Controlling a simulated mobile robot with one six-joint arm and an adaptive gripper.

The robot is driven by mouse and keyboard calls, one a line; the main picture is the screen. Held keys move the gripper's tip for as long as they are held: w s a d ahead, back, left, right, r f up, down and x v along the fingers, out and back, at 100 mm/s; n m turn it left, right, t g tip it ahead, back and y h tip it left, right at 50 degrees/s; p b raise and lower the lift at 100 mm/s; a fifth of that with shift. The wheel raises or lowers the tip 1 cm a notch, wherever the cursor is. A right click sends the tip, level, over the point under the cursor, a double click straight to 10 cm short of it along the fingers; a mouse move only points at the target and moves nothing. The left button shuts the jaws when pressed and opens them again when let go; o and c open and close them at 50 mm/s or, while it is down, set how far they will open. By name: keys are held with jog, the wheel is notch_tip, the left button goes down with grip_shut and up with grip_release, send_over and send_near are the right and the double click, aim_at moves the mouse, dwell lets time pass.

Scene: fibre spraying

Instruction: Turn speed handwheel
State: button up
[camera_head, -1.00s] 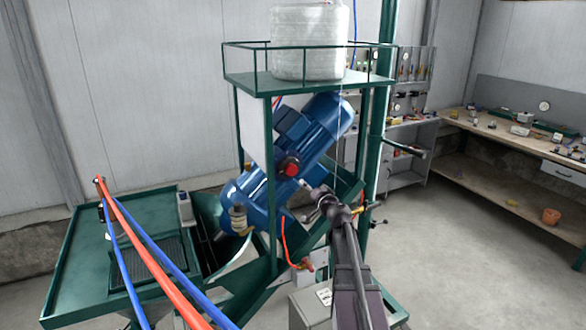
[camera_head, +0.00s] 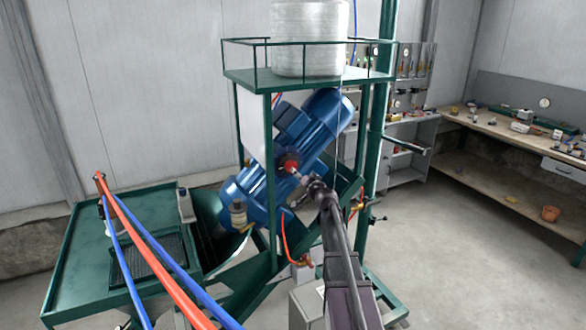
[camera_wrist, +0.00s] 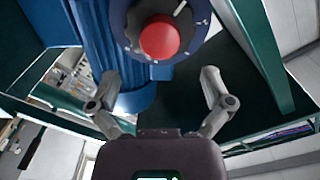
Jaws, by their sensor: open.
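The speed handwheel is a dark disc with a red centre (camera_wrist: 159,38) at the top middle of the wrist view. In the head view the handwheel (camera_head: 289,162) sits on the side of the blue motor (camera_head: 318,125) inside the green frame. My gripper (camera_wrist: 163,80) is open, with its two fingers spread wide below and to either side of the handwheel. No contact with the wheel shows in the wrist view. In the head view my gripper (camera_head: 300,180) is just below and right of the handwheel, and my wrist partly hides the lower motor.
A green frame post (camera_head: 269,170) stands close left of the handwheel. A white fibre roll (camera_head: 309,38) sits on the top platform. Red and blue hoses (camera_head: 150,245) run across the left front. A workbench (camera_head: 520,150) stands at right, with clear floor before it.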

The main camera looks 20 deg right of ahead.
aim_at(290, 165)
jog(key=w, duration=0.6)
jog(key=shift+w+a, duration=0.1)
jog(key=shift+w, duration=0.2)
jog(key=c, duration=1.1)
jog(key=shift+c, duration=0.2)
